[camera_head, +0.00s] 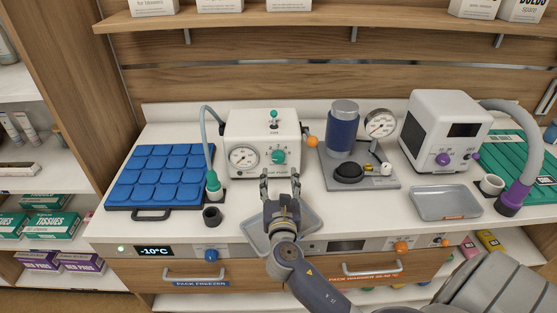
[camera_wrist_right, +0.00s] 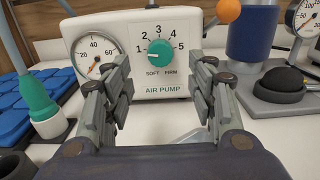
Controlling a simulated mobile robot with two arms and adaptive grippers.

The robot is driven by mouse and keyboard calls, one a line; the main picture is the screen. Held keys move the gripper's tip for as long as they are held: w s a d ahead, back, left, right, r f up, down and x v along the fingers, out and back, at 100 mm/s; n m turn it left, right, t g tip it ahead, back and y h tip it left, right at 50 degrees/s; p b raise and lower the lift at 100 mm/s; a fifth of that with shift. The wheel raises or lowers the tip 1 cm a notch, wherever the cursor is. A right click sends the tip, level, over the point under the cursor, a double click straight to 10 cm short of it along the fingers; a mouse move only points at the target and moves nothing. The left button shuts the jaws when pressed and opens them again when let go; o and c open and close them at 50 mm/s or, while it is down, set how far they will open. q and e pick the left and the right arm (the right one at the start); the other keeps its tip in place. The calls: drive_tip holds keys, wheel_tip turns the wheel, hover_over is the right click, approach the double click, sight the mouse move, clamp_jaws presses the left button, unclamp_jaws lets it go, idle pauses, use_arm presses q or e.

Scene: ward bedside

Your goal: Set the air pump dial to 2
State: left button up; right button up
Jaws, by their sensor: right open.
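The air pump (camera_head: 262,138) is a white box on the counter, with a round gauge (camera_head: 243,158) on its left and a green dial (camera_head: 278,156) on its right. In the right wrist view the dial (camera_wrist_right: 160,53) sits among the numbers 1 to 5, above the words SOFT and FIRM. I cannot tell for sure which number its pointer faces. My right gripper (camera_head: 281,188) is open and empty, in front of the pump and just below the dial. In the wrist view its fingers (camera_wrist_right: 160,92) stand on either side of the dial, apart from it. My left gripper is not in view.
A green-ended hose nozzle (camera_head: 213,184) and a blue padded tray (camera_head: 155,178) are left of the pump. An orange knob (camera_head: 312,141) sticks out at its right side. A device with a blue cylinder (camera_head: 342,130) stands farther right. A metal tray (camera_head: 256,236) lies under my gripper.

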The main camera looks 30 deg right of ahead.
sight(278, 161)
drive_tip(key=x, duration=0.5)
drive_tip(key=shift+w+d+f+p, duration=0.1)
drive_tip(key=shift+w+d+p, duration=0.1)
drive_tip(key=shift+w+p, duration=0.1)
drive_tip(key=shift+x, duration=0.95)
drive_tip(key=shift+d+f, duration=0.1)
drive_tip(key=shift+c, duration=1)
drive_tip(key=c, duration=0.8)
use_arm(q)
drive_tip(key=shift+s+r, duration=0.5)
use_arm(e)
drive_tip(key=shift+c, duration=0.2)
